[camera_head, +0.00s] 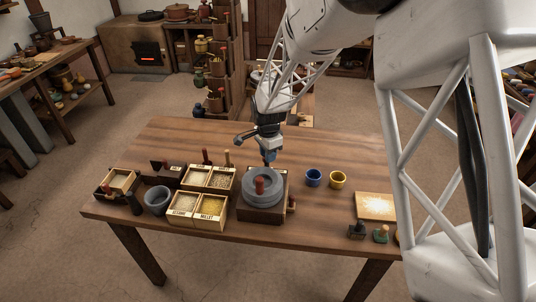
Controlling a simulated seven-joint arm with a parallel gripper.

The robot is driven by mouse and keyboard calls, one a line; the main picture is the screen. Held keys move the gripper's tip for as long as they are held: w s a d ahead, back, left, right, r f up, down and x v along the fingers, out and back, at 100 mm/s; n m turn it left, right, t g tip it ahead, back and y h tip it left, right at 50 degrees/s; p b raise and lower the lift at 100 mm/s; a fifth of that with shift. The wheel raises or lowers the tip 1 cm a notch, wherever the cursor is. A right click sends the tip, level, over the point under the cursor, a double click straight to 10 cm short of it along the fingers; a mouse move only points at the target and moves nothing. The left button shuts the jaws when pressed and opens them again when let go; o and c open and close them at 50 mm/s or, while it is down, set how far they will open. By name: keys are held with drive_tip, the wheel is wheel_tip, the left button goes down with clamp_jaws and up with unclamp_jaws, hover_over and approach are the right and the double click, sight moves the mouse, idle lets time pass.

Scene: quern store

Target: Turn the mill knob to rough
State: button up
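The mill (264,214) stands near the middle of the table, with a round grey stone on a square wooden base. A reddish-brown upright peg (259,186) stands on the stone. A small reddish-brown knob (291,205) juts from the right side of the base; its setting and any marks are too small to read. My gripper (269,160) points down just behind the stone, apart from the knob. Its fingers are too small and dark to tell whether they are open or shut.
Grain boxes (195,223) and a grey bowl (157,200) stand left of the mill. A blue cup (313,178) and a yellow cup (337,180) stand to its right. A board with pale powder (375,206) and stamps (381,235) lie farther right.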

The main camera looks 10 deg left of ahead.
drive_tip(key=shift+o, duration=1.3)
drive_tip(key=shift+f, duration=0.1)
drive_tip(key=shift+r, duration=3.95)
